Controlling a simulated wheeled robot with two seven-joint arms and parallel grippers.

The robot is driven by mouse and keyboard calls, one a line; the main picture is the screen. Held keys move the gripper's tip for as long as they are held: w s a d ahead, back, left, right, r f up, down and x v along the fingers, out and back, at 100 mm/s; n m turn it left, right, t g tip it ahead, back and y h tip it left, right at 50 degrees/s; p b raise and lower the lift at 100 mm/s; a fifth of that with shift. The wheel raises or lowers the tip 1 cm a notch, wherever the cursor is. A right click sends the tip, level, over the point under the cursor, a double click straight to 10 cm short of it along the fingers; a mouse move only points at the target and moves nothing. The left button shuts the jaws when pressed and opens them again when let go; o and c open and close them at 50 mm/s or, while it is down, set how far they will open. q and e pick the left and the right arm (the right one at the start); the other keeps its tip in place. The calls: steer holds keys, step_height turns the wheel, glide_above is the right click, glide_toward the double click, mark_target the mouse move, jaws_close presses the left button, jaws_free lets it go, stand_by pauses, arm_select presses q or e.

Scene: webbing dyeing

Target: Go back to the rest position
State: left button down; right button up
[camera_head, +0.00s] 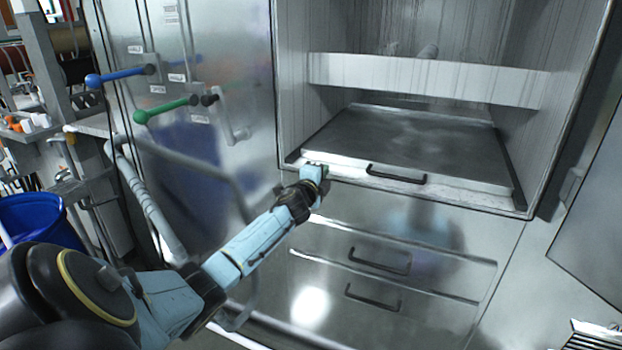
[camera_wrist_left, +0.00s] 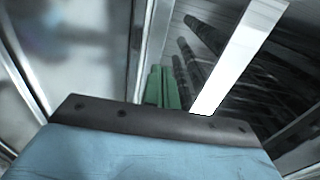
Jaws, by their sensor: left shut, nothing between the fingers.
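My left arm reaches in from the lower left of the head view. My left gripper (camera_head: 322,172) is at the left front edge of the metal tray (camera_head: 455,186) in the open cabinet. I cannot tell whether it touches the tray. In the left wrist view its green fingers (camera_wrist_left: 162,88) are together with nothing between them. My right gripper is in neither view.
The steel cabinet has a white crossbar (camera_head: 430,77) above the tray and drawers with a black handle (camera_head: 380,262) below. Left are a blue lever (camera_head: 120,75), a green lever (camera_head: 165,108) and a grey pipe rail (camera_head: 150,205). A blue barrel (camera_head: 38,222) stands far left.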

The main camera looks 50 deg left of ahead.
arm_select(q)
steer(key=v, duration=0.6)
steer(key=s+d+f+n+g+h, duration=0.15)
steer(key=s+d+f+g, duration=0.35)
steer(key=f, duration=0.8)
steer(key=s+d+f+n+h, duration=0.15)
steer(key=s+f, duration=0.45)
steer(key=f, duration=0.7)
steer(key=s+d+f+n+g+h, duration=0.1)
steer(key=s+d+f+n+g, duration=0.35)
steer(key=f, duration=0.85)
steer(key=s+d+f+n+g+h, duration=0.1)
steer(key=s+d+f, duration=0.5)
steer(key=s, duration=0.6)
steer(key=s+d+f+n+g+h, duration=0.1)
steer(key=s+d+f+g, duration=0.2)
steer(key=s, duration=0.9)
steer(key=s+d+f+n+g+h+b, duration=0.1)
steer(key=s+d+f+g, duration=0.1)
steer(key=s+d+f, duration=0.7)
steer(key=s+d, duration=0.1)
steer(key=s, duration=0.3)
steer(key=shift+d, duration=0.3)
steer(key=shift+f+n, duration=0.15)
steer(key=shift+n, duration=0.1)
